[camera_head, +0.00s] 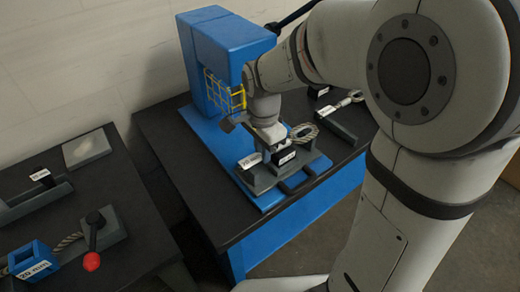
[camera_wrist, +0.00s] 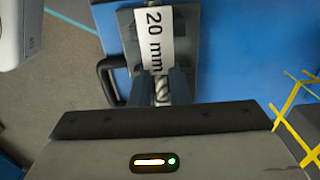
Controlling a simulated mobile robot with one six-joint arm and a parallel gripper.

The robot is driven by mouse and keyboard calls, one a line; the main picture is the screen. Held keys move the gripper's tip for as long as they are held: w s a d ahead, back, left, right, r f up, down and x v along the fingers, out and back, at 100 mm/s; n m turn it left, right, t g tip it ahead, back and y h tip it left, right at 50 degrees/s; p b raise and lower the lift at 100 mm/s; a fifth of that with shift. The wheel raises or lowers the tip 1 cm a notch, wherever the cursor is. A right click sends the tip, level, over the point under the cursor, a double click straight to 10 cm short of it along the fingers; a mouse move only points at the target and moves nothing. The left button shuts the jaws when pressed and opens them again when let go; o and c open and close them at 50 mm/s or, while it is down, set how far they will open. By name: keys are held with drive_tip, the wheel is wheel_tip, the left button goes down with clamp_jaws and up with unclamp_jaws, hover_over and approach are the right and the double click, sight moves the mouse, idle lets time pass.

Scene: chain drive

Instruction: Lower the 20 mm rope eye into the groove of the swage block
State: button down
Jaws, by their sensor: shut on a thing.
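My gripper (camera_head: 275,146) points down over the blue press bed. In the wrist view its two fingers (camera_wrist: 162,88) are shut on a twisted grey rope, part of the rope eye (camera_wrist: 162,92).
The blue press (camera_head: 215,55) with a yellow guard (camera_head: 222,92) stands close behind my gripper. A dark handle (camera_head: 298,184) juts from the block's front. Another rope piece (camera_head: 350,99) lies at right. A left table carries a red-knobbed lever (camera_head: 92,262) and blue 20 mm box (camera_head: 33,262).

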drive_tip(key=shift+f, duration=0.2)
drive_tip(key=c, duration=1.3)
unclamp_jaws()
wheel_tip(320, 180, up, 8)
drive_tip(key=shift+f, duration=0.1)
drive_tip(key=s+d+f+n+t, duration=0.2)
drive_tip(key=s+d+n, duration=0.9)
drive_tip(key=s, duration=0.1)
drive_tip(key=shift+s+d+t, duration=0.15)
drive_tip(key=shift+d+t, duration=0.25)
